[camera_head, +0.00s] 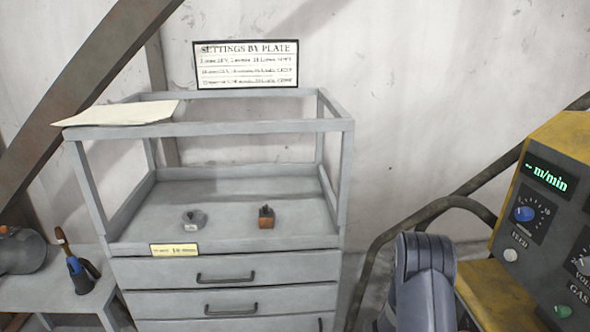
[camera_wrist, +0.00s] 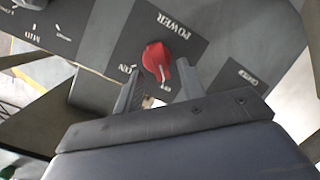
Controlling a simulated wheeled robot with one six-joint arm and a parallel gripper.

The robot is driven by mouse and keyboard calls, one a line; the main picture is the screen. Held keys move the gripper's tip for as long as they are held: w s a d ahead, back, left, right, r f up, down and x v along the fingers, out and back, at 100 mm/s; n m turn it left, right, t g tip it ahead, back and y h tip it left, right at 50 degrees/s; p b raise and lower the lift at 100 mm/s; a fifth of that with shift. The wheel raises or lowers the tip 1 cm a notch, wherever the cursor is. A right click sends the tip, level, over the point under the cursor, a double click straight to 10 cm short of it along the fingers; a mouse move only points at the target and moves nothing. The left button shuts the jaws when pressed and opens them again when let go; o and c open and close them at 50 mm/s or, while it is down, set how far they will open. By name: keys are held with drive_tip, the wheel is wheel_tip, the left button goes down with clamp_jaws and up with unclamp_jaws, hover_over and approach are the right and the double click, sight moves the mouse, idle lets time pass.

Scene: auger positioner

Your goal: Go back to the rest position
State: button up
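In the wrist view my gripper (camera_wrist: 160,80) has its two fingers apart, with nothing held between them. A red power knob (camera_wrist: 156,58) on a dark plate marked POWER lies just beyond the fingertips. Its narrow end points down in the picture, toward a small label beside the fingers. I cannot tell whether the fingers touch the knob. In the head view only part of my arm (camera_head: 425,285) shows at the bottom, and the gripper is out of sight.
A yellow and grey machine (camera_head: 545,200) with a lit display and dials stands at right, close to my arm. A grey drawer cart (camera_head: 225,255) holds a small grey ring-like part (camera_head: 194,218) and a small brown block (camera_head: 266,217). A low side table (camera_head: 50,290) stands at left.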

drive_tip(key=shift+s+d+f+m+t+b, duration=0.1)
drive_tip(key=shift+d+m+t+b, duration=0.3)
drive_tip(key=shift+m+b, duration=0.8)
drive_tip(key=shift+s+d+f+m+t+b, duration=0.15)
drive_tip(key=shift+m+t+b, duration=0.45)
drive_tip(key=shift+m+b, duration=0.55)
drive_tip(key=shift+s+d+m+t+b, duration=0.1)
drive_tip(key=shift+d+m+t+b, duration=0.3)
drive_tip(key=shift+m+b, duration=0.8)
drive_tip(key=shift+a+n, duration=0.15)
drive_tip(key=shift+n, duration=0.1)
drive_tip(key=shift+r, duration=0.1)
